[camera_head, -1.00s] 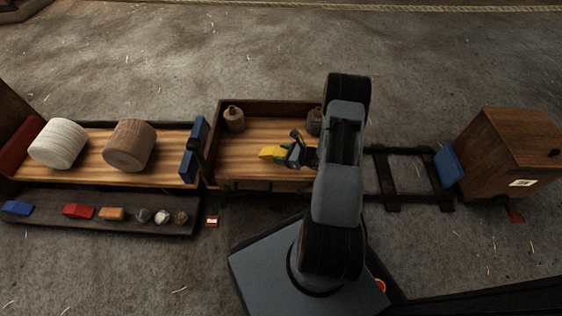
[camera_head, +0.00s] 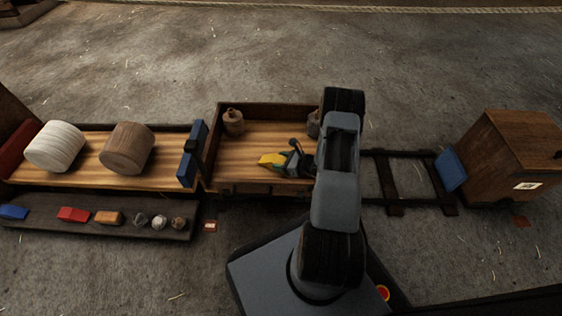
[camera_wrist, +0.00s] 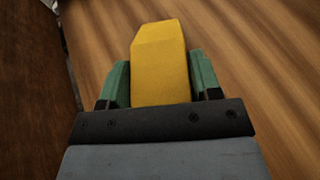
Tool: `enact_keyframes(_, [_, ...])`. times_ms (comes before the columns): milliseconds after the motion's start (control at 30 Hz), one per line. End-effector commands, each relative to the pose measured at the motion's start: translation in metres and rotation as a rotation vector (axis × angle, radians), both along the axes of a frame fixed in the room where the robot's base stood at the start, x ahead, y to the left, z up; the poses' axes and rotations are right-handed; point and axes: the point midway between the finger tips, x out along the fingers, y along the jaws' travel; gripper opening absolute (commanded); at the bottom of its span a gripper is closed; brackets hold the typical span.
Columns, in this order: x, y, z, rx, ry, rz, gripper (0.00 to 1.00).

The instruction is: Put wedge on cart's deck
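The yellow wedge (camera_head: 270,160) is between the fingers of my gripper (camera_head: 283,161), over the wooden deck of the cart (camera_head: 239,143). In the wrist view the wedge (camera_wrist: 161,62) sits between the two green fingertips of my gripper (camera_wrist: 160,85), which press against its sides. The deck planks (camera_wrist: 240,45) lie close beneath it. I cannot tell whether the wedge touches the deck. My arm hides the right end of the cart.
Two brown weights (camera_head: 233,122) (camera_head: 313,124) stand at the cart's back corners. Left is a platform with a white roll (camera_head: 54,147) and a brown roll (camera_head: 127,148). A tray (camera_head: 100,229) with small blocks and stones lies in front. Rails (camera_head: 400,182) lead right to a wooden box (camera_head: 512,158).

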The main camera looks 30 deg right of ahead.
Motion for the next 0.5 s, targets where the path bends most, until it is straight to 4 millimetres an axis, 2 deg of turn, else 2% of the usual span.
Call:
enact_keyframes(33, [0.0,0.0,0.0003,0.0,0.0,0.0,0.63])
enact_keyframes(233, [0.0,0.0001,0.0003,0.0,0.0,0.0,0.81])
enact_keyframes(500, [0.0001,0.0,0.0033,-0.001,-0.001,0.0,0.81])
